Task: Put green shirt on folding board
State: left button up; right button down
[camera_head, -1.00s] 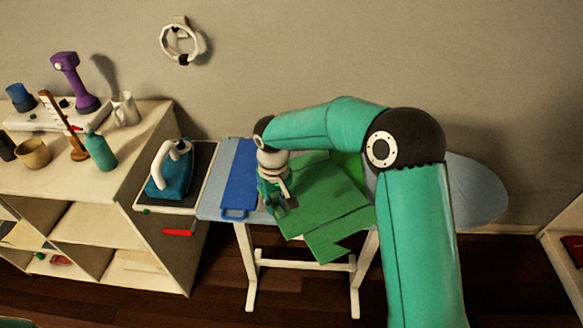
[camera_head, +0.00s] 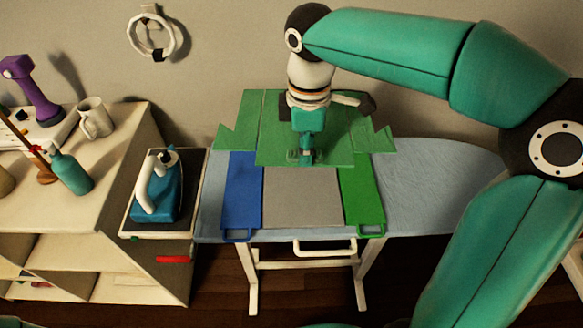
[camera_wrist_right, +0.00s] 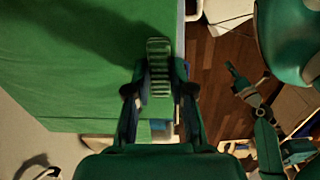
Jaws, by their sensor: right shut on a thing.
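The green shirt (camera_head: 273,117) is spread flat at the back of the ironing board, its sleeves pointing left and right. My right gripper (camera_head: 307,158) is shut on the shirt's front edge, near its middle. In the right wrist view the shirt (camera_wrist_right: 70,60) fills the left side and the fingers (camera_wrist_right: 159,70) close over its edge. The folding board shows in front of the shirt: a blue left panel (camera_head: 241,192), a grey middle panel (camera_head: 302,198) and a green right panel (camera_head: 362,193). The shirt hides the board's back part.
A blue iron (camera_head: 155,190) stands on a dark pad left of the ironing board (camera_head: 430,190). The ironing board's right end is clear.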

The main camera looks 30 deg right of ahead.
aim_at(303, 213)
jog(key=shift+s+d, duration=0.1)
jog(key=shift+n, duration=0.3)
notch_tip(303, 213, down, 19)
jog(key=shift+f+b, duration=0.15)
jog(key=shift+b, duration=0.2)
jog(key=c, duration=1)
grip_release()
notch_tip(303, 213, up, 12)
jog(key=shift+r, duration=0.1)
